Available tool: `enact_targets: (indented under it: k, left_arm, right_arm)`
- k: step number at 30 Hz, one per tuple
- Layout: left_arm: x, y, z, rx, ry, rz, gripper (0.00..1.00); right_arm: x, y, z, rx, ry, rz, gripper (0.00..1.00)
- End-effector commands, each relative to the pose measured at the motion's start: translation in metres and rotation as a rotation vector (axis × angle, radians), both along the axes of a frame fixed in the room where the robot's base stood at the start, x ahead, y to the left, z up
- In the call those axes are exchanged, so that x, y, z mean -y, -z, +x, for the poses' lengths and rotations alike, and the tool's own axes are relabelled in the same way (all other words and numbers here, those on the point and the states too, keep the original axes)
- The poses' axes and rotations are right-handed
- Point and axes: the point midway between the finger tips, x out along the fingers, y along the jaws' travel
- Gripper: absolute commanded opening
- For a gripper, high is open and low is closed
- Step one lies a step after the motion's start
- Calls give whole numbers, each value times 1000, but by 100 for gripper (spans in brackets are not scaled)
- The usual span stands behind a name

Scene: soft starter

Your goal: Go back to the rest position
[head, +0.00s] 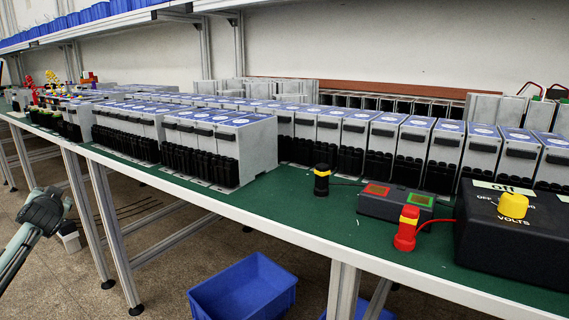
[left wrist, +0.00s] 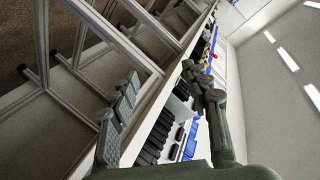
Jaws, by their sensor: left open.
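My left gripper (head: 47,208) is at the left edge of the head view, in front of the workbench and apart from it. In the left wrist view my left gripper (left wrist: 165,92) shows its two dark fingers spread wide, with nothing between them. The bench and its units show behind the fingers there. My right gripper is in neither view.
The green-topped workbench (head: 290,212) carries rows of grey and black soft starter units (head: 245,150). A black box with a yellow knob (head: 513,205), a small box with red and green panels (head: 395,203), a black plug (head: 321,180) and a red plug (head: 407,228) stand at the right. A blue bin (head: 243,290) is below.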

Motion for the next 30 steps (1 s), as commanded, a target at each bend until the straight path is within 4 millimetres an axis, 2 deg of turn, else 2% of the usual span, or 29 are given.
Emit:
enact_targets:
  k: [1,3,6,10,11,12,16,20,23,25,27,30]
  left_arm:
    - [-8,18,-13,-82,-56,-28,48]
    - [-16,42,-33,-196,-126,-65,48]
    - [-20,70,-62,-348,-202,-116,48]
    - [-18,100,-101,-538,-278,-183,48]
    - [-10,110,-105,-567,-273,-190,48]
    - [7,122,-105,-570,-240,-183,48]
    - [52,156,-115,-593,-163,-183,48]
    - [106,193,-134,-620,-74,-196,48]
    - [156,222,-161,-642,6,-222,48]
    - [196,242,-188,-658,66,-252,48]
    - [234,257,-219,-669,121,-292,48]
    - [274,265,-259,-676,176,-343,48]
  right_arm:
    - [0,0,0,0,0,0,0]
    - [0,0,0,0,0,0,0]
    - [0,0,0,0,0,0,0]
    - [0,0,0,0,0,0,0]
    - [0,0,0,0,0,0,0]
    - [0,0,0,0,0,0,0]
    - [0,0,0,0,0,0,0]
    - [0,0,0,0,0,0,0]
    - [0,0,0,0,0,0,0]
    - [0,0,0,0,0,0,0]
    - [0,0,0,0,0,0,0]
    - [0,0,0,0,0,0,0]
